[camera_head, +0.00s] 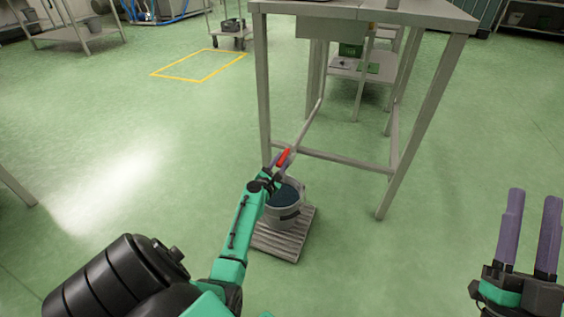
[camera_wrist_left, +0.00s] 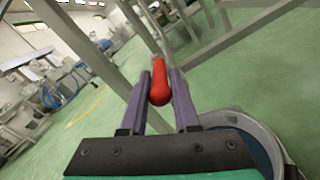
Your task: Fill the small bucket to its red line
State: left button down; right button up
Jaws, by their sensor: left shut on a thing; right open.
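A grey bucket (camera_head: 283,214) with dark bluish contents stands upright on a slatted wooden board (camera_head: 272,245) on the floor. Its rim also shows in the left wrist view (camera_wrist_left: 262,124), at lower right. I cannot make out a red line on it. My left gripper (camera_head: 277,166) is shut on a red handle (camera_head: 284,156), just above the bucket's far rim. In the left wrist view the red handle (camera_wrist_left: 160,90) lies between both fingers. A grey pipe or rod (camera_head: 307,124) runs on from it towards the table. My right gripper (camera_head: 534,197) is open and empty at far right.
A tall metal table (camera_head: 350,10) stands behind the bucket, its legs and low crossbar (camera_head: 335,159) close by. A yellow floor frame (camera_head: 200,66) and a trolley (camera_head: 230,32) are further back. The green floor left and right is clear.

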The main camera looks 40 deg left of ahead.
pick_arm(q)
jog(key=shift+a+r, duration=0.1)
jog(key=c, duration=0.8)
grip_release()
jog(key=shift+o, duration=0.2)
